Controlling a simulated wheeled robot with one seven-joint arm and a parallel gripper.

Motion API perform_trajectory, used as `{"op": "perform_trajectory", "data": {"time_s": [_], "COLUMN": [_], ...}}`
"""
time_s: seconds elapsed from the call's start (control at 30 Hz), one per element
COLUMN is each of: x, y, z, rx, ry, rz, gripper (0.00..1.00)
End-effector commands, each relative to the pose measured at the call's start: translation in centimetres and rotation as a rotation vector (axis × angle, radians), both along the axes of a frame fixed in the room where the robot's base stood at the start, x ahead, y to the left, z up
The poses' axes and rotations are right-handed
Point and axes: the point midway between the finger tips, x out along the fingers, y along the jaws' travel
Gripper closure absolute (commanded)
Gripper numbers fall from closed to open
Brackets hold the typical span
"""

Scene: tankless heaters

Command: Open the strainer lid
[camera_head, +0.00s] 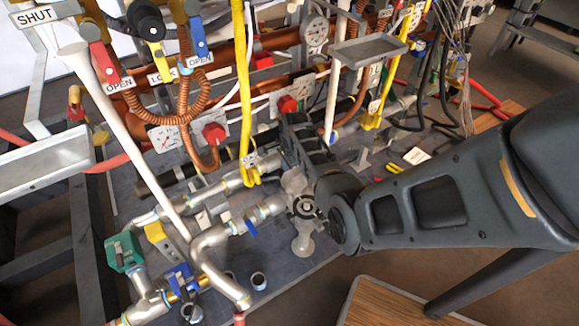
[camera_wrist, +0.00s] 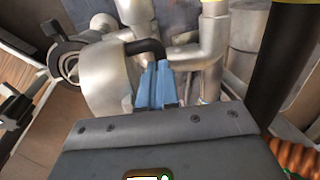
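The strainer is a grey metal body (camera_head: 302,240) low in the middle of the head view, with a dark round hub on it. In the wrist view its rounded metal housing (camera_wrist: 105,85) lies left of the fingers, and a bent black handle (camera_wrist: 148,46) comes off its top. My gripper (camera_wrist: 157,75) has its two blue fingers close together, with the end of the black handle between their tips. In the head view my dark gripper body (camera_head: 303,145) is just above the strainer; its fingertips are hidden there. Whether the lid has turned cannot be told.
Silver pipes (camera_head: 213,240) run left of the strainer, with a green valve part (camera_head: 123,252) farther left. A yellow hose (camera_head: 243,90) hangs close to my gripper. Red valve knobs and gauges stand behind. A wooden-topped table (camera_head: 385,305) is at the front right.

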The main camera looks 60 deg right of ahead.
Motion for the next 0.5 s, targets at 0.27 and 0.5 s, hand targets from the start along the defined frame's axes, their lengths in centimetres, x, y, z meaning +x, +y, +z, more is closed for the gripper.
{"op": "perform_trajectory", "data": {"time_s": [0.27,0.5], "x": [0.53,0.56], "y": [-0.34,-0.36], "z": [-0.35,-0.34], "rx": [-0.002,-0.002], "ry": [-0.001,-0.001], "rz": [0.0,0.001], "gripper": [1.0,1.0]}}
